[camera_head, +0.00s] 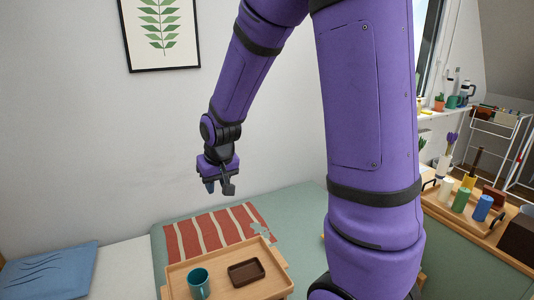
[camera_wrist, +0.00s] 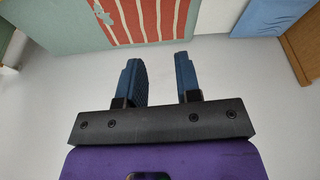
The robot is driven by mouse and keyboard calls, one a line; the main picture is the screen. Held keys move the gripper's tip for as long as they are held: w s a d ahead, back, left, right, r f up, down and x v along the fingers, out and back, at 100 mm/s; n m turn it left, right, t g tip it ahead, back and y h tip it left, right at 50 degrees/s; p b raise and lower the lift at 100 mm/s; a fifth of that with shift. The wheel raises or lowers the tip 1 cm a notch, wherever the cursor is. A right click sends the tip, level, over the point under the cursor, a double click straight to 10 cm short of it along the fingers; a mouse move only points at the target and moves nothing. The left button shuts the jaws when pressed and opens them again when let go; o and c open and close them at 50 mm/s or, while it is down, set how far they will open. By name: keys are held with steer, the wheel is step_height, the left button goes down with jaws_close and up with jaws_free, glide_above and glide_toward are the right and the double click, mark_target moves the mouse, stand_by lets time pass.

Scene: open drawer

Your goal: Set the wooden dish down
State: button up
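The wooden dish (camera_head: 246,272) is a small, dark brown, rectangular dish with a raised rim. It sits in a light wooden tray (camera_head: 178,270), to the right of a teal mug (camera_head: 198,283). My gripper (camera_head: 220,187) is high in front of the wall, up and to the left of the dish and well apart from it. In the wrist view my gripper's two blue fingers (camera_wrist: 160,72) stand apart with nothing between them. The dish does not show in the wrist view.
The tray is on a green bed cover beside a red striped cloth (camera_head: 190,238); the cloth also shows in the wrist view (camera_wrist: 150,18). A blue pillow (camera_head: 50,272) lies at left. Another tray with candles (camera_head: 461,200) stands at right. Bare wall backs my gripper.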

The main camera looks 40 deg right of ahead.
steer(key=s+a+r+n+t, duration=0.1)
steer(key=s+r, duration=0.8)
steer(key=s, duration=0.2)
steer(key=s+a+r, duration=0.2)
steer(key=s+r, duration=0.6)
steer(key=s, duration=0.4)
steer(key=shift+s+a+r+n+t, duration=0.2)
steer(key=shift+r+n+t, duration=0.15)
steer(key=shift+n+t, duration=0.05)
